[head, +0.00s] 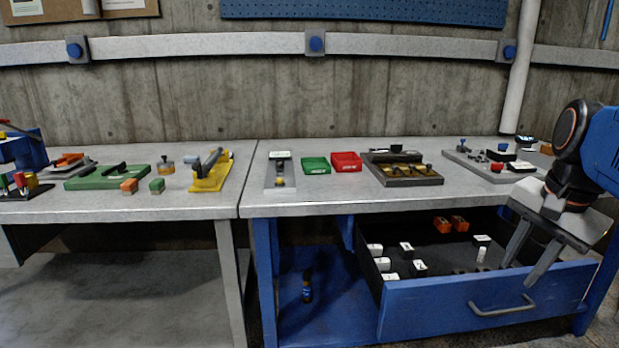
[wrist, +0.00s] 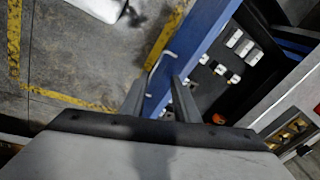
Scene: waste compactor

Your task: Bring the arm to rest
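My gripper (head: 522,268) is at the right of the head view, pointing down over the open blue drawer (head: 450,309). Its two fingers are apart with nothing visible between them. In the wrist view, my gripper (wrist: 155,92) shows its fingers spread near the drawer's front edge and handle (wrist: 165,60). The drawer handle (head: 502,307) is below and left of the fingers in the head view. I cannot tell whether a finger touches the drawer.
The drawer holds several white and black blocks (head: 382,264) and orange parts (head: 459,223). The workbench (head: 330,203) above carries a green tray (head: 315,166), a red tray (head: 346,162) and several fixtures. A dark bottle (head: 307,288) stands under the bench. Yellow-marked floor (wrist: 85,60) lies outside the drawer.

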